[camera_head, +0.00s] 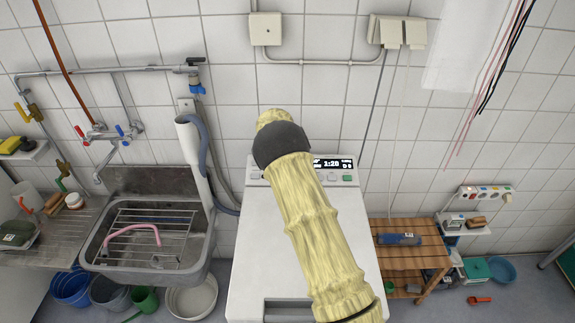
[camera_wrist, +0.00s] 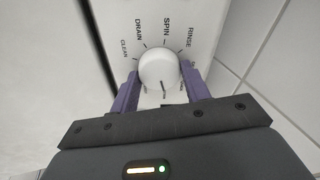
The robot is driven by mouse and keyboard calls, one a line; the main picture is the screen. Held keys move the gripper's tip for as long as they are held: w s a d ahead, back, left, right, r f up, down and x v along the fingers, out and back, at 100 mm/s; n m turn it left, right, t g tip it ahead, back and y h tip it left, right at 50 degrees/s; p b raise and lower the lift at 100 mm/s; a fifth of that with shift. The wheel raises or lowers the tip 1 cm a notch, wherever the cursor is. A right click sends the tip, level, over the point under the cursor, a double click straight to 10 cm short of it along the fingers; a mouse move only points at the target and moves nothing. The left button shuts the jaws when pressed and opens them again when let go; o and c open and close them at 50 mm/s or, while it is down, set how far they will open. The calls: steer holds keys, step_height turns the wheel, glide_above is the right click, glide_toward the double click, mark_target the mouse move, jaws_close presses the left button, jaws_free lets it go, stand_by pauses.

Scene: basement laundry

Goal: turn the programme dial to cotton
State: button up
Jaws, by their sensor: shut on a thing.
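The programme dial (camera_wrist: 159,64) is a round white knob on a white panel in the wrist view. My gripper (camera_wrist: 160,78) is shut on it, with a purple finger on each side. A dark mark on the knob points down toward my gripper's body. The labels CLEAN, DRAIN, SPIN and RINSE show around its far side; another at the right is partly covered, and I see no cotton label. In the head view the white washing machine (camera_head: 258,246) stands in the middle, its display (camera_head: 333,163) reading 1:20. My yellow-sleeved arm hides the dial and gripper there.
A grey sink (camera_head: 199,246) with a wire rack stands left of the machine, with buckets below. A wooden slatted stool (camera_head: 408,258) bearing a blue item (camera_head: 399,239) is at the right. The tiled wall with pipes is close behind the machine.

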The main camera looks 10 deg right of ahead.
steer(key=shift+m, duration=0.3)
steer(key=o, duration=1)
steer(key=shift+c, duration=0.2)
steer(key=b+v, duration=0.2)
steer(key=v, duration=1.5)
steer(key=shift+r, duration=0.25)
